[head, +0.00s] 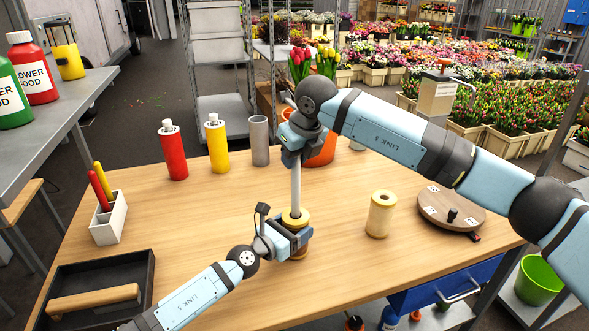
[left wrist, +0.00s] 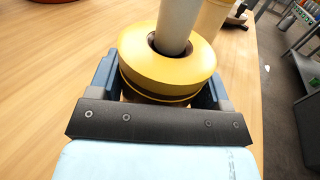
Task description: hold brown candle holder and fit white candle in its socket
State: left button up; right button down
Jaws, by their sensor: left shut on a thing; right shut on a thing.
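The candle holder (head: 294,219), yellow-topped with a brown band below, stands near the middle of the wooden table. My left gripper (head: 288,238) is shut around it from the front. The left wrist view shows the holder (left wrist: 167,65) between both fingers (left wrist: 167,85). The white candle (head: 296,188) is greyish and nearly upright above the holder. My right gripper (head: 297,145) is shut on its upper part. In the left wrist view the candle's lower end (left wrist: 176,28) is at the dark socket opening, with a dark gap visible around it. Its depth inside is hidden.
A pale yellow cylinder (head: 381,214) and a round wooden board (head: 451,208) stand to the right. Red (head: 173,151) and yellow (head: 217,144) bottles and a grey cylinder (head: 259,141) stand behind. A dark tray (head: 146,270) lies front left. The table between is clear.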

jog(key=shift+f, duration=1.45)
jog(key=shift+f, duration=0.1)
jog(key=c, duration=1)
grip_release()
jog(key=v, duration=1.2)
